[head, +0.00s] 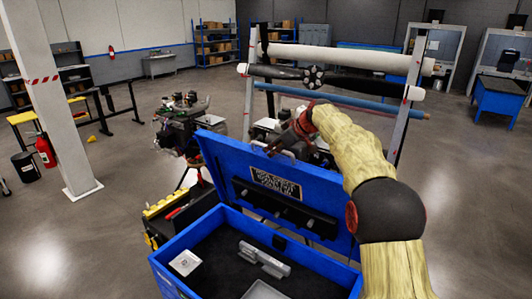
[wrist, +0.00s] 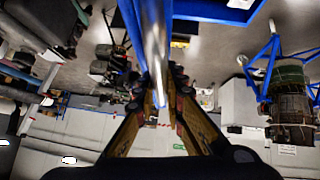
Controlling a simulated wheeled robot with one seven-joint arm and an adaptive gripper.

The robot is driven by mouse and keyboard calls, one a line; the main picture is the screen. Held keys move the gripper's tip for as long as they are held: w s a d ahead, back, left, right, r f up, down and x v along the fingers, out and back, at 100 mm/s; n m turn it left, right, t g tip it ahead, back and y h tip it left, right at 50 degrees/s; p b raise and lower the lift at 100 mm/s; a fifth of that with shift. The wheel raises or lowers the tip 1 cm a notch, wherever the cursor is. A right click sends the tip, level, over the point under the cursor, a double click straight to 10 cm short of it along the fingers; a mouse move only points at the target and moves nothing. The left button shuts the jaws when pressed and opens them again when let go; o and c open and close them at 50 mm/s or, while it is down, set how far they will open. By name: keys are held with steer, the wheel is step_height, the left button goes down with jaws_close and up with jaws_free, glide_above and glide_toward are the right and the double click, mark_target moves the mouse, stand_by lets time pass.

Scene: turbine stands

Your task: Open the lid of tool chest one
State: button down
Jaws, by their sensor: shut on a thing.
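The blue tool chest (head: 185,240) stands at the front centre of the head view. My gripper (head: 285,143) is at the lid's top edge, partly hidden by my arm. In the wrist view its two fingers (wrist: 162,92) close around a silver bar (wrist: 155,45), which looks like the lid's handle. Inside the chest lie a grey metal part (head: 265,260) and a pale square plate (head: 186,262).
A black tool box with yellow parts (head: 165,215) stands close to the chest's left. A white pillar (head: 50,100) stands at left.

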steer(key=shift+w+d, duration=0.2)
stand_by(0.3)
steer(key=c, duration=1.8)
jaws_free()
steer(key=shift+c, duration=0.2)
steer(key=shift+r, duration=0.1)
steer(key=v, duration=1.2)
steer(key=shift+c, duration=0.4)
